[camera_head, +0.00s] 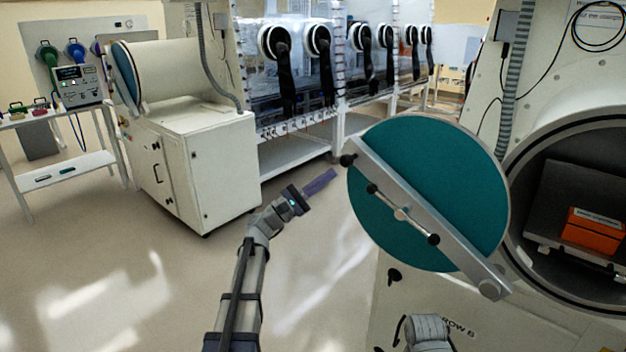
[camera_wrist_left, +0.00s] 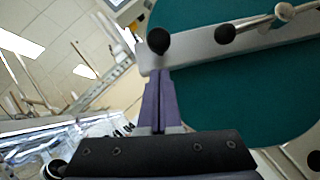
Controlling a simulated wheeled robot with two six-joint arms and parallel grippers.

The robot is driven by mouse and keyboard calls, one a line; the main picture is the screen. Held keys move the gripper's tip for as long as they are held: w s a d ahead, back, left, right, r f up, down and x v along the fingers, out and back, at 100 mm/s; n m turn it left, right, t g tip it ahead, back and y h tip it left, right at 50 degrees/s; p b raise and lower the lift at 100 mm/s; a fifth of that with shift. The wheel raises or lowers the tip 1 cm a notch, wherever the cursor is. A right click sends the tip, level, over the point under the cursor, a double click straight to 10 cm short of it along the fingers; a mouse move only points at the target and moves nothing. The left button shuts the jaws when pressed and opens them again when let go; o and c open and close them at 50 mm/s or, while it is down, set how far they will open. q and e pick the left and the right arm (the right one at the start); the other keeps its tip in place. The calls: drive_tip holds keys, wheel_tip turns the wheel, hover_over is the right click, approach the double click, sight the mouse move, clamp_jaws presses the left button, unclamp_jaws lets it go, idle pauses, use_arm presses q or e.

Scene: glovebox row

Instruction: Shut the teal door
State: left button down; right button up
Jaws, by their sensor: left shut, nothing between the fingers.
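The teal door (camera_head: 450,165) is a round disc with a grey bar (camera_head: 445,230) across it, hinged at the lower right. It stands swung open to the left of the round chamber opening (camera_head: 575,210). The bar has a dark knob at its upper left end and a handle with dark knobs at its middle. My left gripper (camera_head: 322,182) is shut and empty, just left of the door's edge. In the left wrist view the purple fingers (camera_wrist_left: 158,100) point at the bar's end knob (camera_wrist_left: 158,41); I cannot tell whether they touch. My right gripper is not seen.
An orange box (camera_head: 592,229) sits inside the open chamber. A white cabinet (camera_head: 205,160) with another round chamber stands at left, beside a white cart (camera_head: 70,170). Gloveboxes with black gloves line the back. The floor between is clear.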

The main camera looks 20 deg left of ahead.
use_arm(q)
drive_tip(key=shift+s+d+r+p, duration=0.2)
drive_tip(key=shift+d+r+p, duration=0.35)
drive_tip(key=shift+d+r, duration=0.3)
drive_tip(key=shift+a, duration=0.1)
